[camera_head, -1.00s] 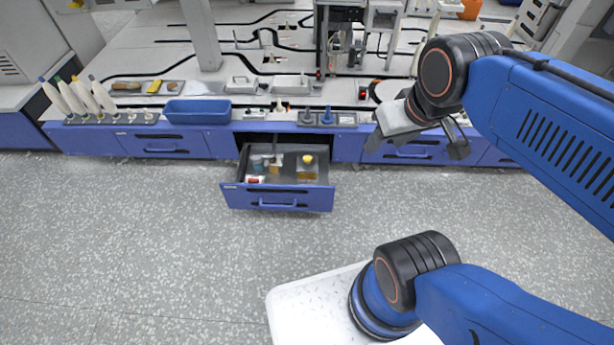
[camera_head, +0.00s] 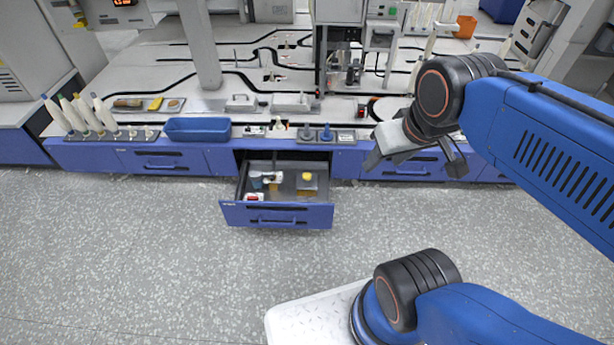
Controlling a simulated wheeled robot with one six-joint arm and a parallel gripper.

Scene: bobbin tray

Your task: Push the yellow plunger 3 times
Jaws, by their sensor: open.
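The yellow plunger (camera_head: 307,177) shows as a small round yellow cap inside an open blue drawer (camera_head: 277,215). It sits on a low grey and amber piece in the right half of the drawer. My gripper (camera_head: 415,164) is open and empty. In the picture it is to the right of the drawer, in front of the counter edge, clearly apart from the plunger.
A white cup-like item and a red-and-white item (camera_head: 254,197) lie in the drawer's left half. A blue bin (camera_head: 198,129), two blue knobs (camera_head: 326,134) and several white bottles (camera_head: 88,113) stand on the counter (camera_head: 255,80). The speckled floor in front is clear.

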